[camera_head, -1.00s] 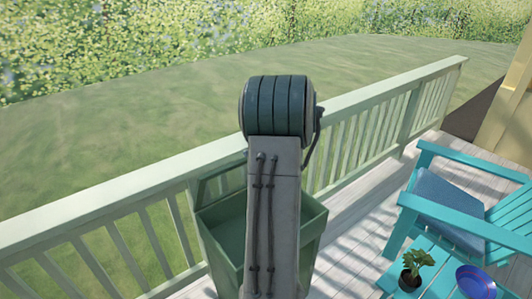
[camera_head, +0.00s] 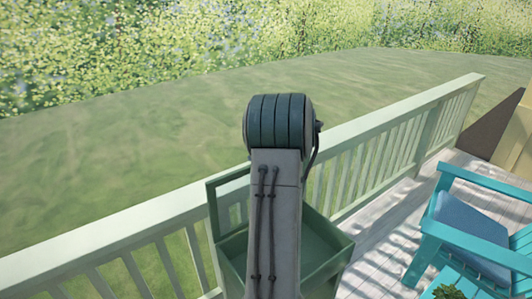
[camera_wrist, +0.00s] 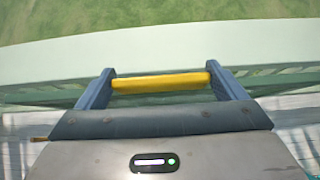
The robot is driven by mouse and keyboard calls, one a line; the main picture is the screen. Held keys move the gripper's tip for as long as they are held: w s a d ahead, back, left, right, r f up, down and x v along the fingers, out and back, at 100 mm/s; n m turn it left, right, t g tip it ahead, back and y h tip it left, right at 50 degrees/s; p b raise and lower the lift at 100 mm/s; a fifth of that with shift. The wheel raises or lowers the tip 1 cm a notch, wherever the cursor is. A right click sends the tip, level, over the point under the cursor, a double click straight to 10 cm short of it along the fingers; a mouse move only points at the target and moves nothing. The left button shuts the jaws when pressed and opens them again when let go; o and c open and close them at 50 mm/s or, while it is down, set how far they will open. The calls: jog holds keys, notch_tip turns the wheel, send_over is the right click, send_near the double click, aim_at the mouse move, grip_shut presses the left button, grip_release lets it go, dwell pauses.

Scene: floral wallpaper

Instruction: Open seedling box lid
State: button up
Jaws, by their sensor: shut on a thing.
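The green seedling box (camera_head: 325,250) stands on the deck by the railing in the head view, with my arm hiding its middle. Its inside shows. Its lid (camera_head: 212,210), a green frame, stands raised steeply at the back left of the box, partly hidden by my arm. In the wrist view, my gripper (camera_wrist: 160,82) has its two blue-grey fingers on either end of a yellow bar, which looks like the lid's handle, and is shut on it. In the head view the gripper is hidden behind my arm.
A pale green railing (camera_head: 110,238) runs behind the box, with grass beyond. A turquoise chair (camera_head: 475,225) with a blue cushion stands at the right. A potted plant (camera_head: 448,292) shows at the bottom edge. Bare deck (camera_head: 375,250) lies between the box and the chair.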

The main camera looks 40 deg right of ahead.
jog(key=shift+r, duration=0.1)
jog(key=o, duration=1.1)
jog(key=shift+s, duration=0.1)
jog(key=b+v, duration=0.2)
jog(key=v, duration=1.1)
jog(key=shift+s+r, duration=0.2)
jog(key=shift+s, duration=0.05)
jog(key=shift+a, duration=0.1)
